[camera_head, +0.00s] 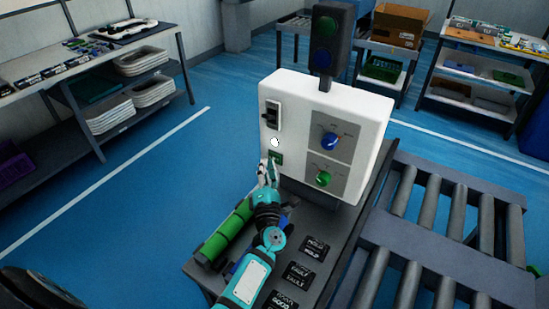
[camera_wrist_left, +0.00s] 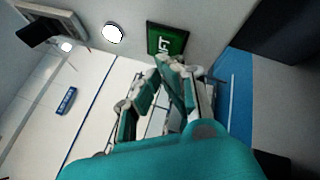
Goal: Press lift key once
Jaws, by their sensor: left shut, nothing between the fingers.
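The white control box (camera_head: 300,100) stands on the bench, with a green rectangular lift key (camera_head: 277,158) low on the left of its front. In the left wrist view the lift key (camera_wrist_left: 167,41) has white letters, of which "FT" is readable. My left gripper (camera_head: 268,168) is shut and empty, its tips just in front of and below the key. In the left wrist view the fingertips (camera_wrist_left: 168,62) overlap the key's lower edge; I cannot tell whether they touch it. A round white button (camera_head: 275,142) is above the key. My right gripper is not in view.
A black switch (camera_head: 272,114), a blue knob (camera_head: 330,141) and a green knob (camera_head: 323,178) are on the same box front. A signal light (camera_head: 326,40) stands above it. A green cylinder (camera_head: 228,232) lies left of my arm. A roller conveyor (camera_head: 440,220) is at right.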

